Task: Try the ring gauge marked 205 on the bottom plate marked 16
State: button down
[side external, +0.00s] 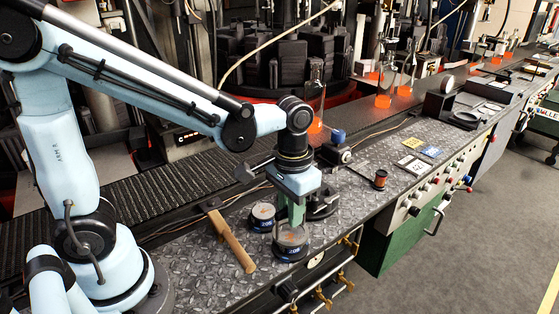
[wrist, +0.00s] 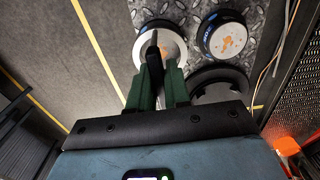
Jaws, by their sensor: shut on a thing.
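My gripper (side external: 291,222) points down with green fingers, at the front edge of the metal bench. Its fingertips (wrist: 153,58) close on a dark upright part over a round pale-topped piece (wrist: 172,46). This piece, which I take as the ring gauge (side external: 290,254), has a dark side and a blue label that seems to begin with 20; the last digit is unclear. The fingers hide part of it. A similar round piece (side external: 263,217) stands just left and behind, with a white top and orange mark; it also shows in the wrist view (wrist: 228,38). No 16 is legible.
A black round fixture (side external: 322,205) stands close to the right of my gripper. A wooden-handled hammer (side external: 232,242) lies to the left. A small dark-red spool (side external: 380,179) and several flat tags (side external: 412,164) are farther right. The bench between is mostly clear.

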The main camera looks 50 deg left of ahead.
aim_at(290, 238)
jog(key=shift+f, duration=1.7)
dwell(1.4)
jog(key=shift+r, duration=0.2)
jog(key=shift+r, duration=3.5)
